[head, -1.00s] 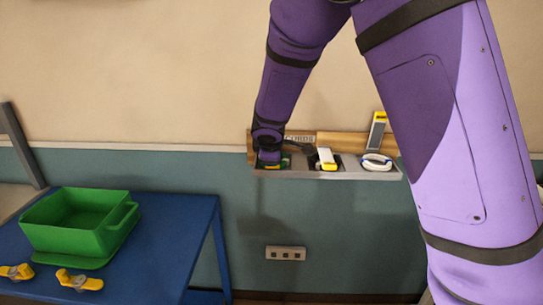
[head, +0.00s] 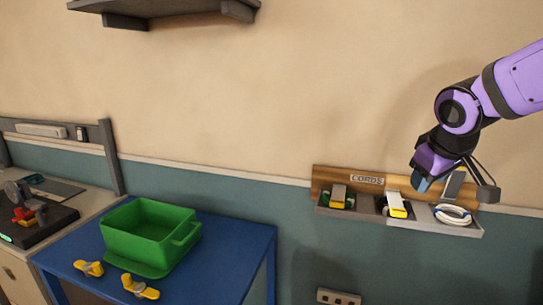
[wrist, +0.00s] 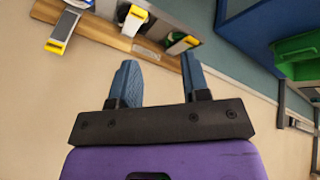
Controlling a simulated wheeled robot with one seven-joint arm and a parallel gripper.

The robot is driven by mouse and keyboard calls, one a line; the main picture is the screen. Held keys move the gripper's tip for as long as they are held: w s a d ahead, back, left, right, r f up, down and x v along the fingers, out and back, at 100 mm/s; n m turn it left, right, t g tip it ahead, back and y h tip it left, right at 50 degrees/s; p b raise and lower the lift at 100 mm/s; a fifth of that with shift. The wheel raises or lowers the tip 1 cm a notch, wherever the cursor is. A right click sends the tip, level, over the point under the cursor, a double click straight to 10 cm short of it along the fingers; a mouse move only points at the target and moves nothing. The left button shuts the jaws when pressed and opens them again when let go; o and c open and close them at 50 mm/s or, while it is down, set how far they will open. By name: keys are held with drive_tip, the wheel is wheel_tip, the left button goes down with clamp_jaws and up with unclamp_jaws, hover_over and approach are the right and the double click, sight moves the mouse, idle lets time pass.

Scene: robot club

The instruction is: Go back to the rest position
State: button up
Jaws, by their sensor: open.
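My gripper (head: 455,187) is at the right in the head view, in front of the wall and just above the right part of the cord rack (head: 408,223). In the wrist view my gripper (wrist: 158,78) shows two blue fingers spread apart with nothing between them. The rack has a wooden back with a "CORDS" label (head: 367,179). Its compartments hold a green item with a grey and yellow clip (head: 338,196), a white and yellow item (head: 397,205) and a white coiled cord (head: 453,214). My gripper hides part of the rack's back.
A green bin (head: 150,235) stands on a blue table (head: 215,265) at the lower left, with two yellow clips (head: 140,287) in front. A dark shelf (head: 165,8) hangs at the top left. A workbench (head: 95,205) is at far left. The wall's middle is clear.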

drive_tip(key=s+a+r+m+y, duration=0.1)
drive_tip(key=s+r+m, duration=0.2)
drive_tip(key=s, duration=1.6)
drive_tip(key=shift+m+y, duration=0.3)
drive_tip(key=shift+m, duration=0.4)
